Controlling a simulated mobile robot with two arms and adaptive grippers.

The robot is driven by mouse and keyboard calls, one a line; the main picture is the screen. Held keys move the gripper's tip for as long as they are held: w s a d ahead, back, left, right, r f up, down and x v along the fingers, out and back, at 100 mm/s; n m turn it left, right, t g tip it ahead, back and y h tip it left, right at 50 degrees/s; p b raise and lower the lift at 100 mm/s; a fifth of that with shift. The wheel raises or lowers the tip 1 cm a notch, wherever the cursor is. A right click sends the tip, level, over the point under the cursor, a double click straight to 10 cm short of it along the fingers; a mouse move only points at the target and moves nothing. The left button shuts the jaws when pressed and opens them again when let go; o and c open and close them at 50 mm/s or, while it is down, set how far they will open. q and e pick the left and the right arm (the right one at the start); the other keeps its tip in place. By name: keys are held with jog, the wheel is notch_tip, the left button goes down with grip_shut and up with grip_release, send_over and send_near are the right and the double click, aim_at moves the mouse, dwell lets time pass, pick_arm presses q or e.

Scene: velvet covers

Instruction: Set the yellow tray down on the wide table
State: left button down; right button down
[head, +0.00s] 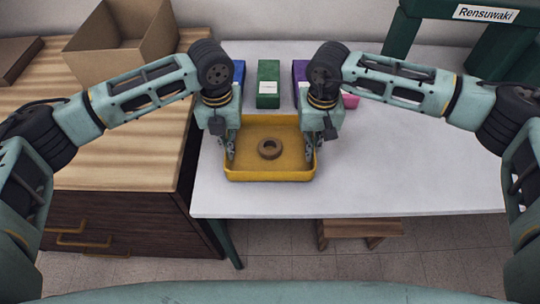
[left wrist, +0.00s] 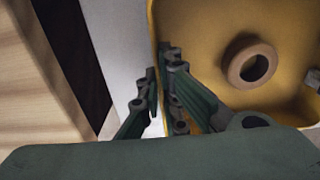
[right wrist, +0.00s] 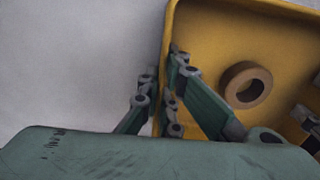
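The yellow tray (head: 270,176) is level over the white table (head: 400,190), near its left end. A brown ring (head: 269,149) lies flat inside it. My left gripper (head: 231,152) has its fingers on both sides of the tray's left wall, closed on it; this also shows in the left wrist view (left wrist: 160,85). My right gripper (head: 309,151) grips the opposite wall the same way, as the right wrist view (right wrist: 160,85) shows. I cannot tell whether the tray's underside touches the table.
A wooden cabinet (head: 130,150) with a cardboard box (head: 115,45) on top stands left of the table. Blue, green (head: 268,85), purple and pink items stand behind the tray. A dark green structure (head: 455,35) is at the back right. The table's right part is clear.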

pick_arm(q)
jog(key=shift+a+f, duration=0.1)
jog(key=shift+f, duration=0.4)
pick_arm(e)
jog(key=shift+d+f, duration=0.15)
jog(key=shift+f, duration=0.3)
pick_arm(q)
jog(key=c, duration=2)
grip_release()
jog(key=shift+r, duration=0.1)
pick_arm(e)
jog(key=c, duration=2)
grip_release()
jog(key=shift+r, duration=0.1)
jog(key=shift+r, duration=0.2)
pick_arm(q)
notch_tip(320, 180, up, 12)
pick_arm(e)
notch_tip(320, 180, up, 12)
jog(key=shift+f, duration=0.2)
jog(key=shift+f, duration=0.1)
